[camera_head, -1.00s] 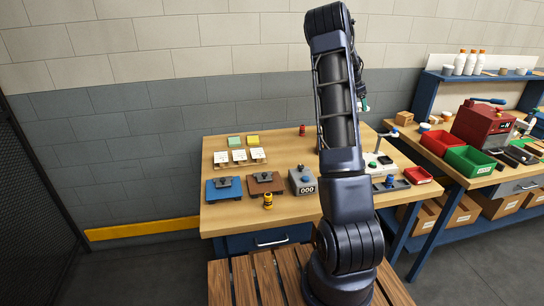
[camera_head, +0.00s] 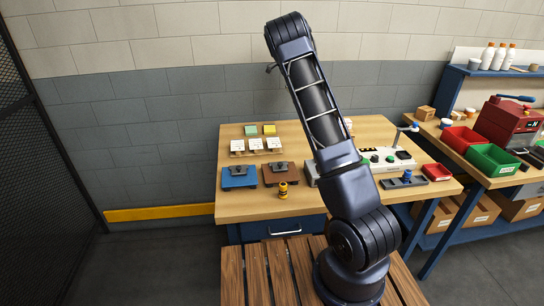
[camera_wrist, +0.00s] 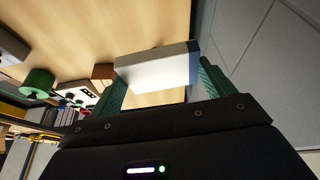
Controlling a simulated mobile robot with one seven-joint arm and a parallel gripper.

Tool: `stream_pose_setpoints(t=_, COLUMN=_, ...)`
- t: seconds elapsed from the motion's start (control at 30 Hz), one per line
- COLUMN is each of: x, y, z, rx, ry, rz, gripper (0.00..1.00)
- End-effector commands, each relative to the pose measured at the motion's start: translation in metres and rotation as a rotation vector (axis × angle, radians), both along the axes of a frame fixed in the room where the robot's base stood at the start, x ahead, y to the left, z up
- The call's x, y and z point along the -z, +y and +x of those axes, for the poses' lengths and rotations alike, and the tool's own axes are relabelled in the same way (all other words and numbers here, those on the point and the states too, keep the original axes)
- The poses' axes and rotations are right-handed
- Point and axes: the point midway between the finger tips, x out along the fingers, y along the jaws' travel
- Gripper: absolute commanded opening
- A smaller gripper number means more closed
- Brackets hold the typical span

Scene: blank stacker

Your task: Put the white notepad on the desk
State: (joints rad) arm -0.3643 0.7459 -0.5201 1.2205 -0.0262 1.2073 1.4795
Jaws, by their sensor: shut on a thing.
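The white notepad (camera_wrist: 158,68) shows in the wrist view as a thick pale block between the two green fingers of my gripper (camera_wrist: 160,78). My gripper is shut on it and holds it with the wooden desk top (camera_wrist: 135,25) in view beyond. I cannot tell whether the notepad touches the desk. In the head view the desk (camera_head: 242,206) stands by the wall. There my gripper and the notepad are hidden behind my arm.
A blue device (camera_head: 239,177), a brown device (camera_head: 278,174) and a yellow-black item (camera_head: 283,190) stand in front. A second bench (camera_head: 452,136) is at right.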

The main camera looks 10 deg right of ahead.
Motion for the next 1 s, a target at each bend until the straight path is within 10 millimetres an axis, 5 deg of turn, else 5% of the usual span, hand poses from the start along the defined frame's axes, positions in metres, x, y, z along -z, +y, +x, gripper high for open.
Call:
stream_pose_setpoints(t=0.1, x=0.001, y=0.056, z=0.005, rx=-0.009, ry=0.001, rz=-0.002, gripper=0.58)
stream_pose_setpoints(t=0.6, x=0.002, y=0.267, z=-0.013, rx=-0.017, ry=-0.001, rz=-0.015, gripper=0.58)
stream_pose_setpoints(t=0.8, x=0.002, y=0.315, z=-0.025, rx=-0.016, ry=-0.002, rz=-0.020, gripper=0.58)
stream_pose_setpoints(t=1.0, x=0.011, y=0.330, z=-0.029, rx=-0.015, ry=0.000, rz=-0.023, gripper=0.58)
